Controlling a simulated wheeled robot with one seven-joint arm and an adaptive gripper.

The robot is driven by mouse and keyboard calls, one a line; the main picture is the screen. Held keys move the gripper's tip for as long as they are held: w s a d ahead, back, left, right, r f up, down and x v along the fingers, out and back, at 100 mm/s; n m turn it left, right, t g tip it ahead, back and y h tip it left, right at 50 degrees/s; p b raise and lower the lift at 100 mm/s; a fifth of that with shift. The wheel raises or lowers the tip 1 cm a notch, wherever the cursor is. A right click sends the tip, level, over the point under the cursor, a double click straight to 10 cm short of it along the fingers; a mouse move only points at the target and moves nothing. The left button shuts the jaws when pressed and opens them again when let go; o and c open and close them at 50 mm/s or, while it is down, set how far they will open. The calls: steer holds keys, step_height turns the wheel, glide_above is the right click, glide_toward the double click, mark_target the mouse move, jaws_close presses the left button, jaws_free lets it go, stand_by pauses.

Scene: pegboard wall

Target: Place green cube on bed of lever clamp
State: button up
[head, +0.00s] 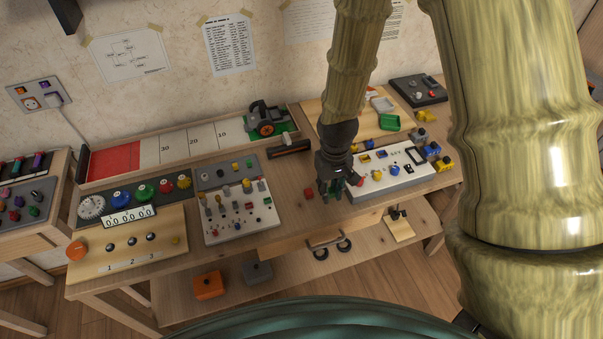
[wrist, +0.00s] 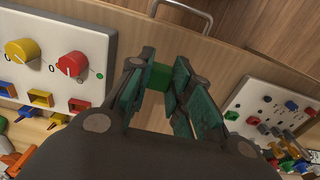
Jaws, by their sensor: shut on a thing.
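The green cube (wrist: 160,76) shows in the wrist view, held between the two fingers of my gripper (wrist: 157,82). In the head view my gripper (head: 330,188) is low over the front part of the wooden bench, between two white panels. The cube cannot be made out clearly in the head view. A pale wooden board with a dark fitting (head: 399,226) is on the shelf below the bench at the right; it may be the lever clamp, but it is too small to be sure. It is apart from my gripper.
A small red cube (head: 308,192) lies on the bench left of my gripper. The white panel with pegs (head: 240,212) is at left, the white panel with knobs (head: 388,178) at right. A drawer handle (head: 325,240) is on the bench front. Orange (head: 207,286) and grey (head: 257,273) blocks sit below.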

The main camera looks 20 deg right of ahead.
steer(key=p, duration=0.2)
glide_above(303, 183)
steer(key=shift+f, duration=0.6)
steer(key=shift+f+p, duration=0.85)
steer(key=shift+f, duration=0.9)
steer(key=shift+f, duration=0.2)
steer(key=o, duration=0.7)
steer(key=shift+r, duration=0.1)
